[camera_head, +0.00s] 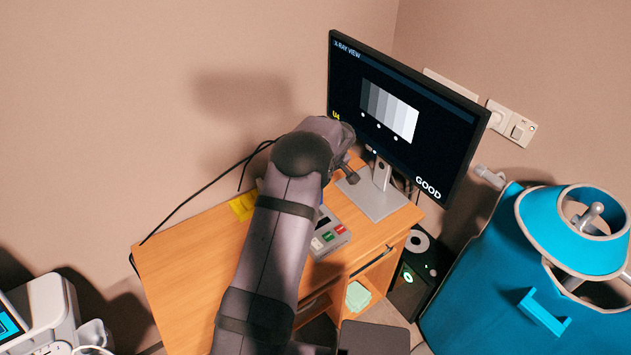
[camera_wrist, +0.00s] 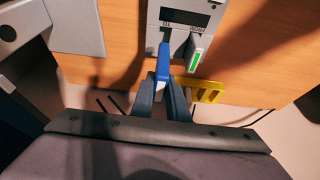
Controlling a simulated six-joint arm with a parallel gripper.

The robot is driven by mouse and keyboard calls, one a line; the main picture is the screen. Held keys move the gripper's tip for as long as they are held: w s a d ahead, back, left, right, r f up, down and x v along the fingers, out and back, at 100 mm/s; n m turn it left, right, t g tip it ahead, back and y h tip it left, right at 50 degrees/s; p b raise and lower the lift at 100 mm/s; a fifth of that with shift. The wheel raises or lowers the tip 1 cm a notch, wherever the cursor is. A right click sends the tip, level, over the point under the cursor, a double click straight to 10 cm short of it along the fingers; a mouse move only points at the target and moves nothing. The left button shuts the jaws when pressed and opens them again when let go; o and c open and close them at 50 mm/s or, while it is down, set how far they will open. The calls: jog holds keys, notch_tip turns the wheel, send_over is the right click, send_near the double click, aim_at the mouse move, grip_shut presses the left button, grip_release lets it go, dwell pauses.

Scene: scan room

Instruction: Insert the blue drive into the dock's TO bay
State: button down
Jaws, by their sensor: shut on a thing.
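The grey dock (camera_wrist: 207,8) lies on the wooden desk at the top of the wrist view. Its labels look upside down there; the TO bay is on the left and the FROM bay on the right. My gripper (camera_wrist: 162,88) is shut on the blue drive (camera_wrist: 163,62). The drive's far end is at the mouth of the TO bay; I cannot tell whether it is inside. A white and green drive (camera_wrist: 196,52) stands at the FROM bay. In the head view the dock (camera_head: 338,243) shows green and red buttons, while my arm hides my gripper and the blue drive.
A yellow holder (camera_wrist: 205,90) is close beside my gripper; it also shows in the head view (camera_head: 242,206). A monitor (camera_head: 400,125) reading GOOD stands behind the dock on a grey base (camera_head: 385,206). The desk's left part (camera_head: 190,250) is clear.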

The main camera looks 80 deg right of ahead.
jog(key=shift+f+b, duration=0.85)
jog(key=shift+f, duration=1.05)
jog(key=shift+f+b, duration=0.95)
jog(key=shift+f+b, duration=1.05)
jog(key=c, duration=1.5)
grip_release()
jog(key=shift+r, duration=0.1)
jog(key=shift+r+p, duration=1.6)
jog(key=shift+r, duration=1.8)
